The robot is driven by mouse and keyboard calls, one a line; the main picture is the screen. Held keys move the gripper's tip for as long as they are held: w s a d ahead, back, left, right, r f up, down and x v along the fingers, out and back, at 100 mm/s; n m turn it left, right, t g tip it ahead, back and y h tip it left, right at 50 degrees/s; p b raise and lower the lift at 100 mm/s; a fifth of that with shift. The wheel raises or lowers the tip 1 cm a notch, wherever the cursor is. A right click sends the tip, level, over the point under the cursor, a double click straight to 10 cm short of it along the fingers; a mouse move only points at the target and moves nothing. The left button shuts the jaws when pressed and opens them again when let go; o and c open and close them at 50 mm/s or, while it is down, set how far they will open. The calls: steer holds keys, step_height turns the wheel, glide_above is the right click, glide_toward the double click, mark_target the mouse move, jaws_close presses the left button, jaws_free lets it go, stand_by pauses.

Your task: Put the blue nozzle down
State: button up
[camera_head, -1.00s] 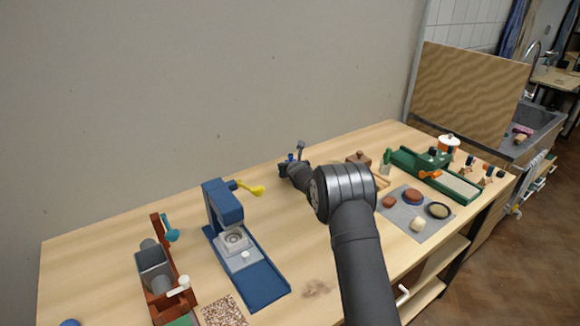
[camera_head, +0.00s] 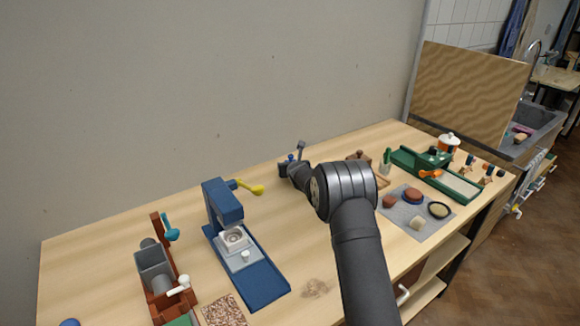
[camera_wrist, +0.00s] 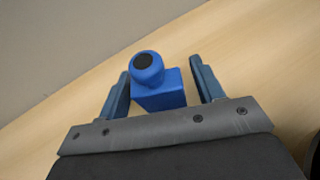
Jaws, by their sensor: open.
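The blue nozzle (camera_wrist: 158,86) has a square block body and a round knob with a dark end. In the wrist view it sits on the wooden table between my gripper's two fingers, with a gap on each side. My gripper (camera_wrist: 163,84) is open around it and does not appear to touch it. In the head view my gripper (camera_head: 293,164) is at the back of the table, largely hidden by my wrist. A small blue patch shows there, too small to make out well.
A blue press (camera_head: 228,205) with a yellow handle stands left of my arm. A brown rack with a grey bin (camera_head: 155,268) is further left.

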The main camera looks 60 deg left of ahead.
steer(key=shift+v, duration=3.5)
steer(key=shift+f, duration=0.1)
steer(key=x, duration=0.7)
steer(key=shift+a, duration=0.15)
steer(key=shift+w+a, duration=0.1)
steer(key=shift+a, duration=0.05)
steer(key=shift+r, duration=0.7)
